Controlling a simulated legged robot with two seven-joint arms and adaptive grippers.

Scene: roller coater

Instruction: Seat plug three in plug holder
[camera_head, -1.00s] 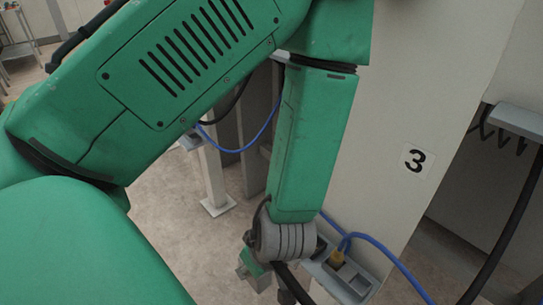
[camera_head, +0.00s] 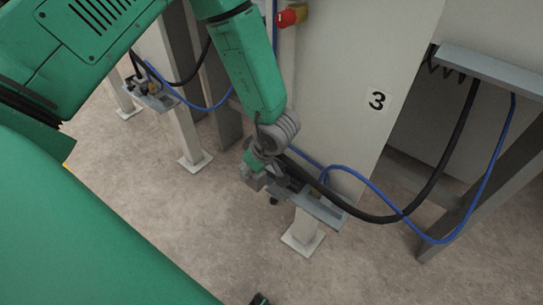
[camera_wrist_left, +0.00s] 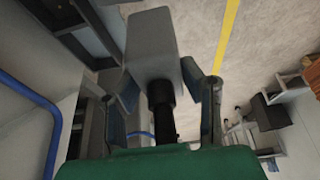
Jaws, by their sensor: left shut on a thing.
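My left gripper (camera_head: 258,172) is at the left end of the grey plug holder (camera_head: 318,208), which sits on a white post by the panel marked 3. In the left wrist view, my left gripper (camera_wrist_left: 165,90) is shut on a plug (camera_wrist_left: 152,38), a grey block with a black cable end between the fingers. In the head view the gripper and wrist hide most of the plug. I cannot tell whether the plug touches the holder or is in it. My right gripper is not clearly seen.
A thick black cable (camera_head: 435,185) and a blue hose (camera_head: 375,192) loop right from the holder area to a grey overhead bracket (camera_head: 490,72). Another holder (camera_head: 152,97) stands at left.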

